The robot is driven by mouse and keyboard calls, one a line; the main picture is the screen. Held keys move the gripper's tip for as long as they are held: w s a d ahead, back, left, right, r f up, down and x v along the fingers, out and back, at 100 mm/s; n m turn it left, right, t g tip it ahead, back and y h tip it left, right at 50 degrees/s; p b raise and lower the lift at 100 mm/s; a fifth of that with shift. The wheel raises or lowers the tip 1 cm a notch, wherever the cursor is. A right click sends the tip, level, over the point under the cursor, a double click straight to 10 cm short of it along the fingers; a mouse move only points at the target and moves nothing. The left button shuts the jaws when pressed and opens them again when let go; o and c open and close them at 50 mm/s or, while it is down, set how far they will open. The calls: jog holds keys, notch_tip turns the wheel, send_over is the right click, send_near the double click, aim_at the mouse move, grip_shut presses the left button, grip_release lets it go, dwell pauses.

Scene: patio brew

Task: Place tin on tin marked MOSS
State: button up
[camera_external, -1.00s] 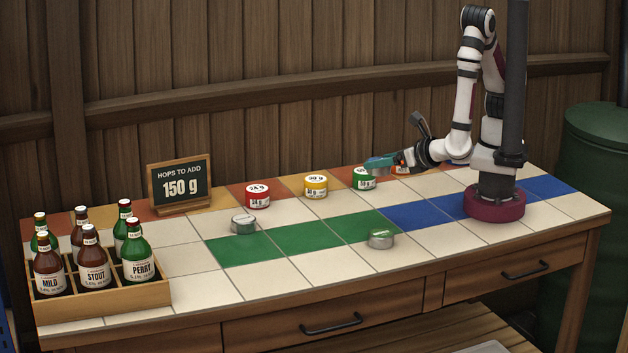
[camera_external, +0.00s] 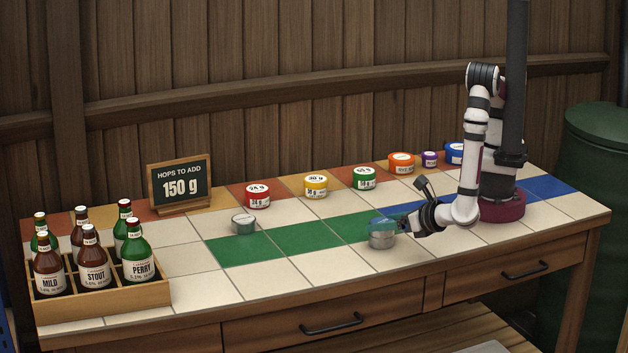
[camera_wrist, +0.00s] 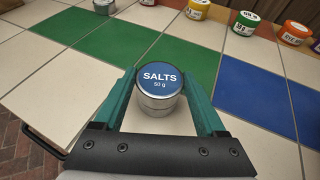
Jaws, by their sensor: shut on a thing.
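My gripper (camera_external: 384,228) is shut on a small silver tin with a blue lid (camera_wrist: 160,79) reading SALTS 50 g, gripped between its teal fingers in the wrist view. Another silver tin (camera_external: 381,241) is directly beneath it on a cream tile. The held tin looks level and lined up with the lower one, touching it or very nearly so; I cannot tell which. The lower tin's lid is covered, so its marking is hidden. A second silver tin (camera_external: 243,225) stands apart to the left; its label is too small to read.
Colored weight tins, including a red tin (camera_external: 257,196), a yellow tin (camera_external: 316,187) and a green tin (camera_external: 364,179), line the back. A bottle crate (camera_external: 110,297) stands at the left, with a sign (camera_external: 180,187) behind it. The green tiles between are clear.

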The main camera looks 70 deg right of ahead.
jog(key=o, duration=1.3)
jog(key=shift+o, duration=0.2)
jog(key=shift+r, duration=0.15)
jog(key=v, duration=1.2)
jog(key=w+d+r+m+g+h, duration=0.2)
jog(key=w+d+r+m+g, duration=0.25)
jog(key=d+m, duration=0.3)
jog(key=w+d+r+m+g+h, duration=0.1)
jog(key=w+d+r+m+g, duration=0.35)
jog(key=d+m, duration=0.3)
jog(key=s+d+r+m+g+y, duration=0.1)
jog(key=d+m+y, duration=0.4)
jog(key=m, duration=0.6)
jog(key=s+d+r+m+g+y, duration=0.2)
jog(key=s+d+m, duration=0.4)
jog(key=d+m, duration=0.3)
jog(key=r+m+y, duration=0.1)
jog(key=m+y, duration=0.1)
jog(key=shift+d+r+g+y, duration=0.25)
jog(key=shift+r+g+y, duration=0.05)
jog(key=shift+r+y, duration=0.1)
jog(key=shift+s, duration=0.1)
